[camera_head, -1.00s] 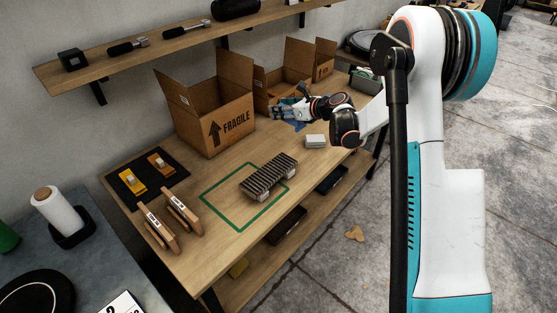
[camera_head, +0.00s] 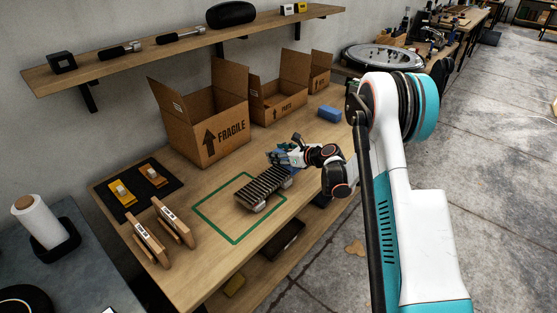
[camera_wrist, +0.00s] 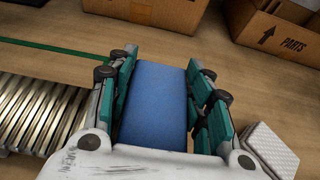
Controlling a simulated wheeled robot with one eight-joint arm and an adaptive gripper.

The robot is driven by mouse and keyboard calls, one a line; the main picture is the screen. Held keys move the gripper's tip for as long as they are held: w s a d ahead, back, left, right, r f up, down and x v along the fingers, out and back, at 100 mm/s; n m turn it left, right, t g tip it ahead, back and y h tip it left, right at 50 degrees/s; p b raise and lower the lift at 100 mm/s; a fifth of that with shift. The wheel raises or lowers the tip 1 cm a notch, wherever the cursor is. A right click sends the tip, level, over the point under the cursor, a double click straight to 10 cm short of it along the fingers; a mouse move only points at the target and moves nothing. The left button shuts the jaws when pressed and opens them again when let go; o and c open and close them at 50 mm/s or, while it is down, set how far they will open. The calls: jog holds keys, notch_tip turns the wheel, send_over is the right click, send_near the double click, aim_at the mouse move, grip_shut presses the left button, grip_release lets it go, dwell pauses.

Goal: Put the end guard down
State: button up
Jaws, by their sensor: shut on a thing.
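My gripper (camera_head: 284,157) is shut on a plain blue block, which I take to be the end guard. In the wrist view, the blue block (camera_wrist: 153,105) sits between the two green-padded fingers of my gripper (camera_wrist: 162,88). In the head view my gripper is at the far right end of the roller rack (camera_head: 262,190), and the held block is mostly hidden there. The rack also shows at the left of the wrist view (camera_wrist: 35,108), beside the left finger. I cannot tell whether the block touches the tabletop.
A green outline (camera_head: 202,212) surrounds part of the rack's area. Open cardboard boxes (camera_head: 215,140) stand behind. Another blue block (camera_head: 329,113) lies at the back right. A white block (camera_wrist: 270,150) is right of my gripper. Wooden pieces (camera_head: 148,240) stand at the front left.

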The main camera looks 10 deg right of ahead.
jog(key=shift+f, duration=0.85)
jog(key=shift+r, duration=0.1)
jog(key=o, duration=0.9)
jog(key=shift+c, duration=0.2)
jog(key=shift+d, duration=0.1)
notch_tip(320, 180, up, 5)
jog(key=p, duration=0.4)
send_over(294, 171)
jog(key=d, duration=0.3)
jog(key=shift+s+f, duration=0.1)
jog(key=shift+f, duration=0.1)
